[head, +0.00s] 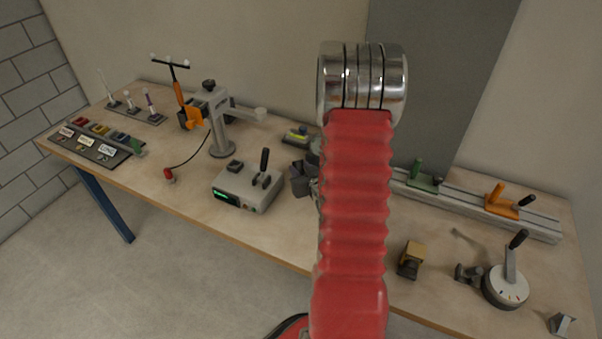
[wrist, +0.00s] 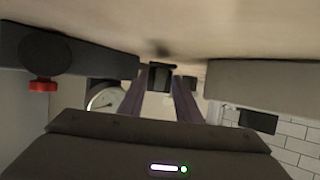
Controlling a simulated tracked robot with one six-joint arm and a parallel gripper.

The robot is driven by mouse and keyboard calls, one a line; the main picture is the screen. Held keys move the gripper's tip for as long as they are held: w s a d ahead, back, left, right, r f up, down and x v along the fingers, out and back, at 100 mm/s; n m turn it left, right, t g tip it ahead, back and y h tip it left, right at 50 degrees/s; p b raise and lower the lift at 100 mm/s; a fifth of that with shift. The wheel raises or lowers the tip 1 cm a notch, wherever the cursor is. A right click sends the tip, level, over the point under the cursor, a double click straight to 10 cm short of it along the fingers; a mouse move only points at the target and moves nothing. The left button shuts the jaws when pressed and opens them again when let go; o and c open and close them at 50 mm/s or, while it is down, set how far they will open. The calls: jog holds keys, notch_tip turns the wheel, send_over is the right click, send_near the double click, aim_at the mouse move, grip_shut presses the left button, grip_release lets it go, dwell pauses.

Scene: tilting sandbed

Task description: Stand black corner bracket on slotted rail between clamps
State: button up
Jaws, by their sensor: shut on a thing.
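The slotted rail (head: 465,209) lies along the back right of the bench in the head view. A green clamp (head: 417,172) and an orange clamp (head: 503,201) stand on it with bare rail between them. My red arm sleeve covers the rail's left end and most of my gripper. In the wrist view my gripper (wrist: 159,98) has two purplish fingers shut on a small dark piece, which I take for the black corner bracket (wrist: 160,76). Its shape is hard to make out. I cannot tell whether it touches anything.
A control box (head: 248,188) with a lever stands left of my arm. A dial with a handle (head: 506,286), a yellow-and-dark block (head: 411,259) and a grey angled piece (head: 562,323) stand at the front right. A stand (head: 221,125) and trays are further left.

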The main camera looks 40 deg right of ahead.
jog(key=shift+f, duration=0.75)
jog(key=o, duration=1.1)
